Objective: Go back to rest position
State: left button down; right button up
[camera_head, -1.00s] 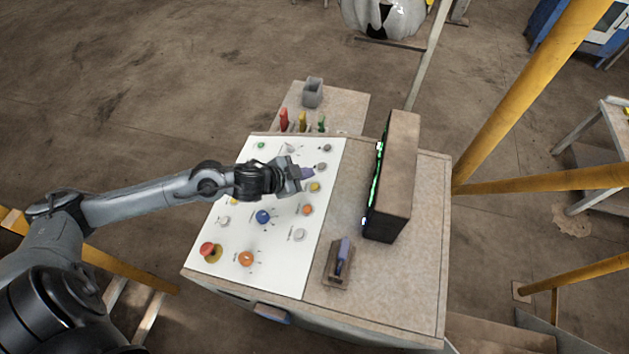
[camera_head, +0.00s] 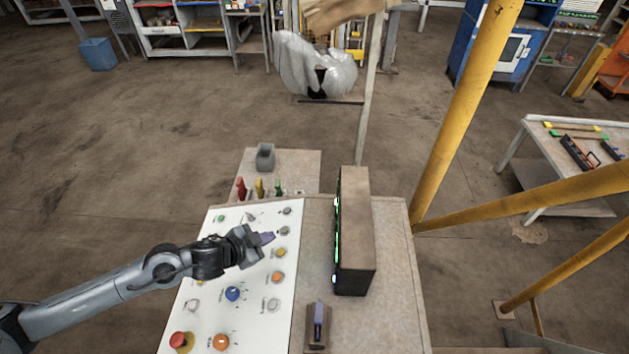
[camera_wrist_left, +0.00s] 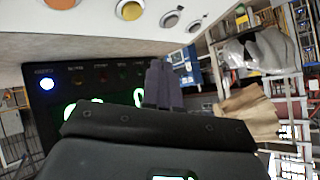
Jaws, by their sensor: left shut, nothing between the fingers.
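My left gripper (camera_head: 266,238) reaches in from the left over the white control panel (camera_head: 262,322). Its purple-grey fingers are shut with nothing between them, near the knobs at the panel's right side. In the left wrist view the closed fingers (camera_wrist_left: 163,84) show in front of a dark display with green digits and a blue light. The panel carries a red button (camera_head: 177,339), a blue knob (camera_head: 233,293) and orange knobs (camera_head: 221,342). I cannot tell whether the fingertips touch a knob. My right gripper is not in view.
A tall box with a green-lit display (camera_head: 357,235) stands right of the panel. A small lever (camera_head: 318,322) sits on the console top. A yellow post (camera_head: 465,110) and rails stand to the right. Behind the panel is a ledge with coloured handles (camera_head: 260,187). Floor at left is open.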

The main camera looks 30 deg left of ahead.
pick_arm(q)
jog(key=shift+n+y, duration=0.4)
jog(key=shift+n, duration=0.2)
jog(key=s+d, duration=0.1)
jog(key=s+d+f, duration=0.1)
jog(key=d, duration=0.1)
jog(key=s+d+f, duration=0.1)
jog(key=shift+s+d, duration=0.15)
jog(key=shift+s, duration=0.1)
jog(key=shift+n+g+y, duration=0.5)
jog(key=shift+n+g, duration=0.4)
jog(key=s+d, duration=0.2)
jog(key=s, duration=0.1)
jog(key=s+d+f, duration=0.1)
jog(key=shift+s, duration=0.4)
jog(key=s+d+n+g, duration=0.1)
jog(key=s, duration=0.3)
jog(key=s+d+n+g, duration=0.1)
jog(key=s+g, duration=0.1)
jog(key=s, duration=0.3)
jog(key=s+d+g, duration=0.1)
jog(key=s+g, duration=0.1)
jog(key=s, duration=0.2)
jog(key=shift+s+f+n, duration=0.25)
jog(key=shift+f+n, duration=0.1)
jog(key=shift+n, duration=0.05)
jog(key=c, duration=1.8)
grip_release()
jog(key=shift+c, duration=0.2)
